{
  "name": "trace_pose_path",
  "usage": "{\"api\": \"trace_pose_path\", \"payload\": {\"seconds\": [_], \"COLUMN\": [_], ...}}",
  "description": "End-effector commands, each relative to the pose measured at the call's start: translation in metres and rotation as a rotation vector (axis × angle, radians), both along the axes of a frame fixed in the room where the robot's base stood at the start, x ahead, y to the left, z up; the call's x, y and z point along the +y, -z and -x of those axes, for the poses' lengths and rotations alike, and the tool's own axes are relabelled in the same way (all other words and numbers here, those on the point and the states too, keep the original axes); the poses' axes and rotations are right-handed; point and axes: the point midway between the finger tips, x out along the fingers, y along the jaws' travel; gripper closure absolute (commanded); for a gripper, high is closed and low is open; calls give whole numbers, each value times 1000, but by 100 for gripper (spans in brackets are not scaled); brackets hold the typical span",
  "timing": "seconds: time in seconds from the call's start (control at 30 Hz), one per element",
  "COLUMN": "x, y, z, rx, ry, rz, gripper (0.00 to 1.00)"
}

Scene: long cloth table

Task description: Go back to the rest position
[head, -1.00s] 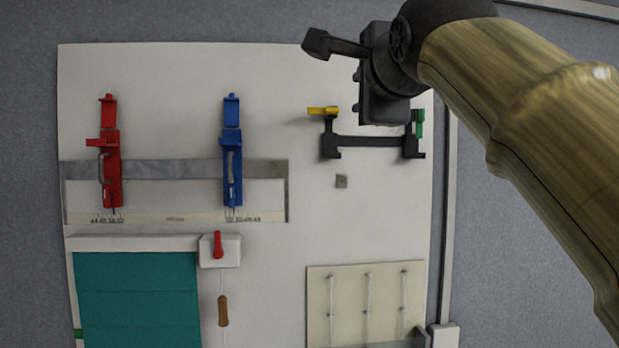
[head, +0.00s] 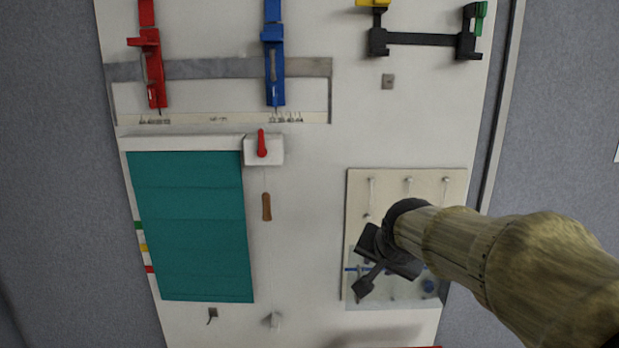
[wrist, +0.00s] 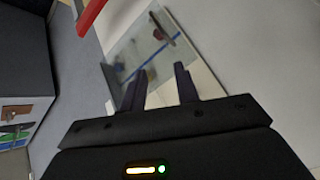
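My gripper (head: 364,288) is in the lower right of the head view, in front of a clear panel on the white board. In the wrist view its two dark fingers (wrist: 160,88) stand apart with nothing held between them. The clear panel (wrist: 150,50) lies beyond the fingertips there, and I cannot tell how far off it is. My arm comes in from the right and hides part of the panel. No rest position is marked in the frames.
The white board (head: 310,250) carries a red clamp (head: 152,70), a blue clamp (head: 274,65), a black bar (head: 420,39), a teal blind (head: 195,225) and a pegged panel (head: 390,190). A red bar (wrist: 90,14) shows in the wrist view. Grey wall (head: 570,130) flanks the board.

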Motion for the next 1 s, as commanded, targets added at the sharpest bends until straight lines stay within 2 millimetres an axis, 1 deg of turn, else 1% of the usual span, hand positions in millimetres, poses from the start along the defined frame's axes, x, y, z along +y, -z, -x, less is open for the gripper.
{"api": "trace_pose_path", "payload": {"seconds": [0.03,0.07,0.1,0.17,0.2,0.27,0.3,0.4,0.5,0.57,1.0], "x": [-3,-4,-6,-9,-11,-13,-15,-17,-18,-18,-18], "y": [32,48,70,101,120,148,164,193,207,210,210], "z": [14,22,34,54,69,93,109,143,163,167,166], "rx": [64,95,140,205,249,312,351,427,468,475,474], "ry": [-40,-68,-107,-167,-207,-271,-311,-397,-447,-458,-460], "rz": [36,57,85,122,142,172,189,216,229,232,233], "gripper": [69,69,69,69,69,69,69,69,69,69,69]}}
